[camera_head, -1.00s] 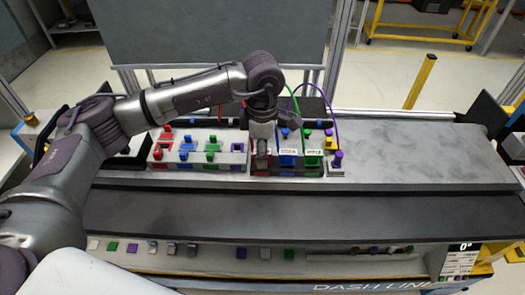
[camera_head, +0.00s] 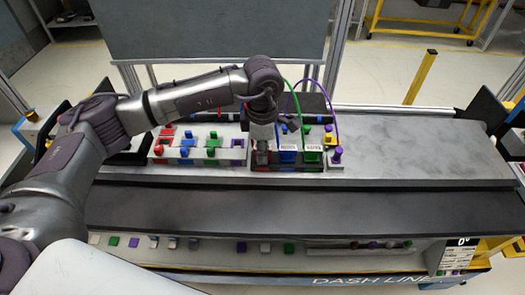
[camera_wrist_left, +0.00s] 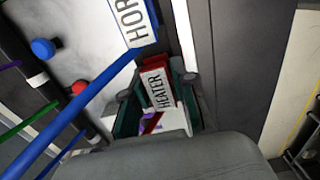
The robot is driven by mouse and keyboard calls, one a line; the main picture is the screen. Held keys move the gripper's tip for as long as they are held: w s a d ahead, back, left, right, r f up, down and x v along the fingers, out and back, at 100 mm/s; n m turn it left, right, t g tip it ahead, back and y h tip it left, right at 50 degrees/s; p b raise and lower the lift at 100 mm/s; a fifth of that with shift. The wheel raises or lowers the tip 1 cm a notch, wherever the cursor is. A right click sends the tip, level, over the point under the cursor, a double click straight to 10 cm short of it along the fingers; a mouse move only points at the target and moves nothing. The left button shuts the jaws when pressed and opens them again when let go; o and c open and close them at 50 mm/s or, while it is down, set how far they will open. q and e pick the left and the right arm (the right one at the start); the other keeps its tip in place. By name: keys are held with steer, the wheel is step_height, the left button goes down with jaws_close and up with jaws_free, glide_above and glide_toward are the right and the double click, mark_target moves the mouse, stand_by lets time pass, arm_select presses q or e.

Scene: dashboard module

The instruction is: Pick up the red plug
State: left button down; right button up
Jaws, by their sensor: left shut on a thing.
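The red plug (camera_wrist_left: 155,66), with a white label reading HEATER, sits between the dark fingers of my left gripper (camera_wrist_left: 160,110) in the left wrist view. The fingers are shut on it from both sides. In the head view my left gripper (camera_head: 262,158) points down at the left end of a dark holder and mostly hides the red plug. I cannot tell whether the plug is clear of the holder. My right gripper is not in view.
A blue plug (camera_head: 288,157) and a green plug (camera_head: 312,157) stand close to the right of the gripper. A purple plug (camera_head: 337,154) is farther right. Grey blocks with red, blue and green sockets (camera_head: 212,148) lie left. Cables arch behind. The right side of the grey bench (camera_head: 420,150) is clear.

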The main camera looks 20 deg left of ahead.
arm_select(q)
steer(key=shift+w+r+b, duration=0.1)
steer(key=shift+r+b, duration=0.2)
steer(key=shift+r, duration=0.15)
step_height(320, 180, up, 2)
steer(key=shift+r+b, duration=0.25)
steer(key=shift+b, duration=0.6)
steer(key=s+d+r+b, duration=0.3)
steer(key=d+r, duration=0.4)
steer(key=d, duration=0.4)
steer(key=shift+d+r+b, duration=0.15)
steer(key=shift+r+b, duration=0.2)
steer(key=shift+b, duration=0.2)
steer(key=shift+s+f, duration=0.1)
steer(key=shift+f+b, duration=0.6)
steer(key=shift+b, duration=0.1)
